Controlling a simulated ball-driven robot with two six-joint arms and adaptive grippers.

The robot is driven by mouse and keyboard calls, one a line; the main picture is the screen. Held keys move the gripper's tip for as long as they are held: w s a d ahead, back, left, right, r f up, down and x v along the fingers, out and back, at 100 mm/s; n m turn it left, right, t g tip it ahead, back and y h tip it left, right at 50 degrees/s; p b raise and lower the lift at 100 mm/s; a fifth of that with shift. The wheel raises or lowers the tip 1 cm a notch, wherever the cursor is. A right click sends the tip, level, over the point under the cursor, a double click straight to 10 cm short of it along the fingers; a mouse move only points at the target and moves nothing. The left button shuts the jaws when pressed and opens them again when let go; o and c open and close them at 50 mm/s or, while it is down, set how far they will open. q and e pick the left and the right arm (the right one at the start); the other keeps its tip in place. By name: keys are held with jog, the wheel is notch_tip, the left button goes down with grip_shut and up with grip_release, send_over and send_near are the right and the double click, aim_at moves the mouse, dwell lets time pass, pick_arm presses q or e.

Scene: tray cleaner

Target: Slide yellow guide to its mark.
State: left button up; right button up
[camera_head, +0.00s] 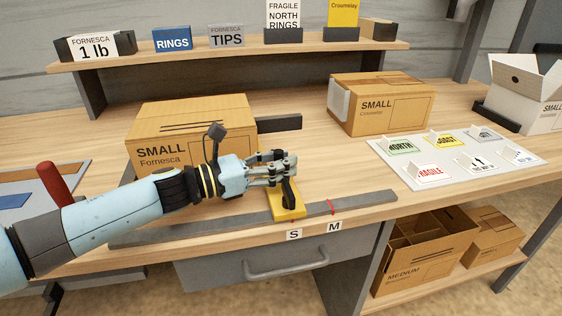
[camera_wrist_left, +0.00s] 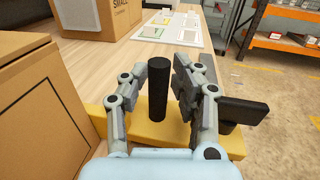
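The yellow guide (camera_head: 286,208) sits on the grey rail (camera_head: 365,203) along the table's front edge, at the red mark by the "S" label (camera_head: 293,235). Another red mark (camera_head: 332,207) crosses the rail to its right, by the "M" label (camera_head: 334,226). My left gripper (camera_head: 284,170) is over the guide. In the left wrist view its fingers (camera_wrist_left: 160,78) stand either side of the guide's upright black post (camera_wrist_left: 158,95), with narrow gaps showing. The yellow bar (camera_wrist_left: 145,130) shows below the fingers. My right gripper is out of view.
A small "Fornesca" box (camera_head: 190,125) stands behind my left arm. A second small box (camera_head: 378,102) and a label sheet (camera_head: 455,160) lie to the right. A red handle (camera_head: 53,184) stands at left. The rail right of the guide is clear.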

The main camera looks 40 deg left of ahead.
pick_arm(q)
jog(key=v, duration=1.2)
